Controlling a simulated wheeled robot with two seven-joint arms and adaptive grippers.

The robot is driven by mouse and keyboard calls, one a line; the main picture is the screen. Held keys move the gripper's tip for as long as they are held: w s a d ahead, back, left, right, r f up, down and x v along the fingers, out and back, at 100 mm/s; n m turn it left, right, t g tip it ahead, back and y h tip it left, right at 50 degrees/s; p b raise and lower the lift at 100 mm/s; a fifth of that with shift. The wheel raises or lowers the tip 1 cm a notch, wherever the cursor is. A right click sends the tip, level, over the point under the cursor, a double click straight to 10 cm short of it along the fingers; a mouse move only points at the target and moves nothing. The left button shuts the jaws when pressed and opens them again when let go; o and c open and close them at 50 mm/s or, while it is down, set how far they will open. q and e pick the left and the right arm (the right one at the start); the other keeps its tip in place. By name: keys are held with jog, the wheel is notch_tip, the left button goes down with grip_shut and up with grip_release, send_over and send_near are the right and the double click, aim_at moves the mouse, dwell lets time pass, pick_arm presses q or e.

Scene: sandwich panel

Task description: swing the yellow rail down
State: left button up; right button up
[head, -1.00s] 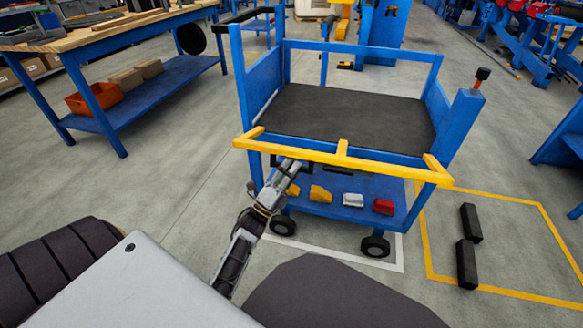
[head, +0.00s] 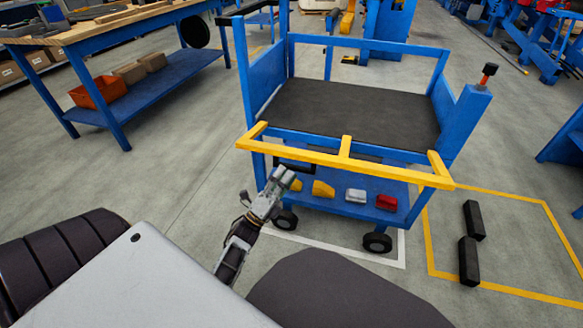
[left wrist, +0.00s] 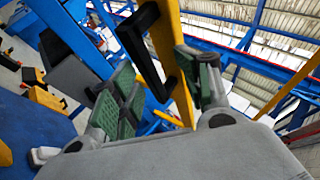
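The yellow rail (head: 300,150) runs across the near side of the blue cart (head: 262,85), with short side arms and a middle bar. It looks roughly level. A black handle (head: 294,165) hangs at its left part. My left gripper (head: 283,177) is just below and in front of the rail, near the handle. In the left wrist view the fingers of my left gripper (left wrist: 157,62) are spread, with green pads. The black handle (left wrist: 160,55) and the yellow rail (left wrist: 172,50) show between or beyond them; I cannot tell whether they touch. My right gripper is not in view.
The cart's dark deck (head: 345,110) is empty. Yellow, white and red blocks lie on its lower shelf (head: 330,200). A post with a red-and-black knob (head: 489,72) stands at right. Black bars (head: 468,260) lie on the floor at right. A workbench (head: 120,30) stands at left.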

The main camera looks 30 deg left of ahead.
pick_arm(q)
jog(key=v, duration=0.6)
jog(key=shift+s, duration=0.4)
jog(key=shift+a+f, duration=0.1)
jog(key=shift+c, duration=0.4)
